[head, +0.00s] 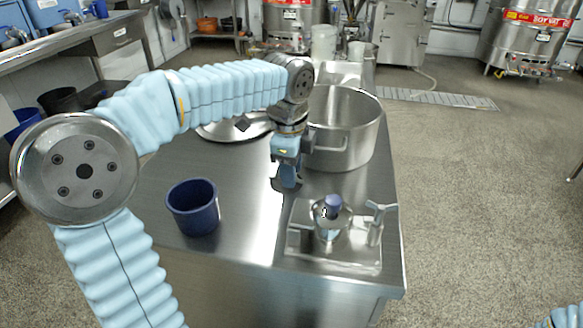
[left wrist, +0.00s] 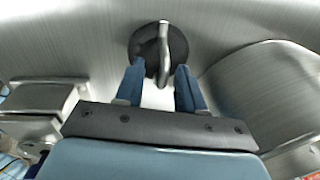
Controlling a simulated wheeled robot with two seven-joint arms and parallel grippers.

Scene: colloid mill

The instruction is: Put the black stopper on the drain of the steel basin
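The black stopper (left wrist: 145,47), a dark disc with an upright steel handle, lies on the steel table in the left wrist view. My left gripper (left wrist: 160,85) is open, with its blue fingers apart on either side of the handle's near end. I cannot tell whether they touch it. In the head view my left gripper (head: 287,180) points down at the table and largely hides the stopper. A square steel basin-like unit (head: 300,258) stands at the table's front right, with a round steel cup and a blue knob. I cannot make out a drain. My right gripper is out of view.
A large steel pot (head: 345,140) stands just behind and right of my left gripper. A blue cup (head: 193,207) stands at the front left of the steel table (head: 245,215). A round steel lid (head: 220,130) lies behind. The table between cup and unit is clear.

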